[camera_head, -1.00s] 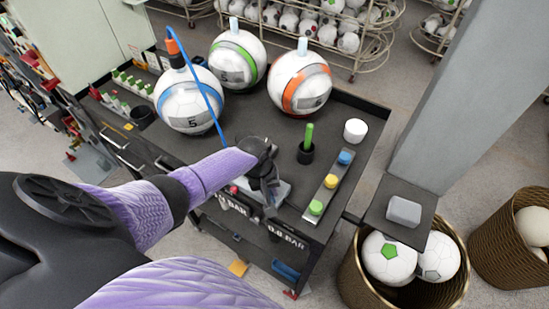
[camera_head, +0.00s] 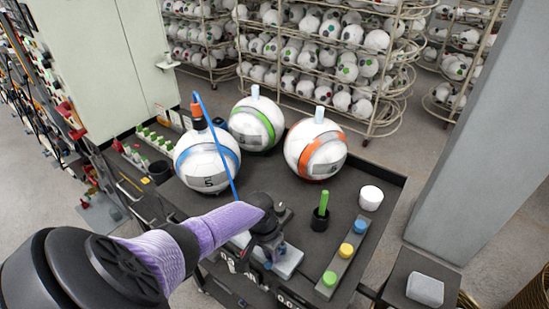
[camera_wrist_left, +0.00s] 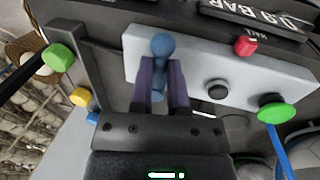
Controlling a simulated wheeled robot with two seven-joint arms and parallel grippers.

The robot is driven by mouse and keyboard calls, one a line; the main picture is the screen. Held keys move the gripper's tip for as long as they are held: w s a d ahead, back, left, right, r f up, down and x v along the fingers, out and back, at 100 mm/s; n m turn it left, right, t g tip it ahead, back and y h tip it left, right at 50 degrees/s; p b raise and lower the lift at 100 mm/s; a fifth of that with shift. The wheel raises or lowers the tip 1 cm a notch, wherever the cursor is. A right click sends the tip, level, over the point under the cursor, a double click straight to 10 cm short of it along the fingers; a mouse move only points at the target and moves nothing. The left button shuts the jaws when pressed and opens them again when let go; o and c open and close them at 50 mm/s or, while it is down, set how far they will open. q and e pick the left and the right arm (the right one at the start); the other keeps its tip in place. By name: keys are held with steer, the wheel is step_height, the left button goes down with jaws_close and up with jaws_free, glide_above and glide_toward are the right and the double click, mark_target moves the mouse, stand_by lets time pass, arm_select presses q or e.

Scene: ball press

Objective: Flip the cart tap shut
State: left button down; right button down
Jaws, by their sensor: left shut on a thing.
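The cart tap shows in the left wrist view as a blue lever with a rounded knob (camera_wrist_left: 162,45) on a pale grey block (camera_wrist_left: 290,92). My left gripper (camera_wrist_left: 162,85) has its two fingers on either side of the blue lever and is shut on it. In the head view my left gripper (camera_head: 268,252) is at the front edge of the dark cart (camera_head: 335,185), over the same pale block (camera_head: 290,263). It hides the tap there. My right gripper is not in view.
Balls with blue (camera_head: 206,162), green (camera_head: 257,124) and orange (camera_head: 316,150) bands stand on the cart. A blue hose (camera_head: 218,140) runs down beside my gripper. A button strip (camera_head: 346,259), a black cup (camera_head: 320,221) and a white cup (camera_head: 370,198) stand right.

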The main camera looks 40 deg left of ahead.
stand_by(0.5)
arm_select(q)
steer(key=c, duration=0.6)
jaws_free()
step_height(320, 180, up, 10)
steer(key=a+p, duration=0.2)
steer(key=shift+s+f, duration=0.1)
steer(key=shift+f, duration=0.05)
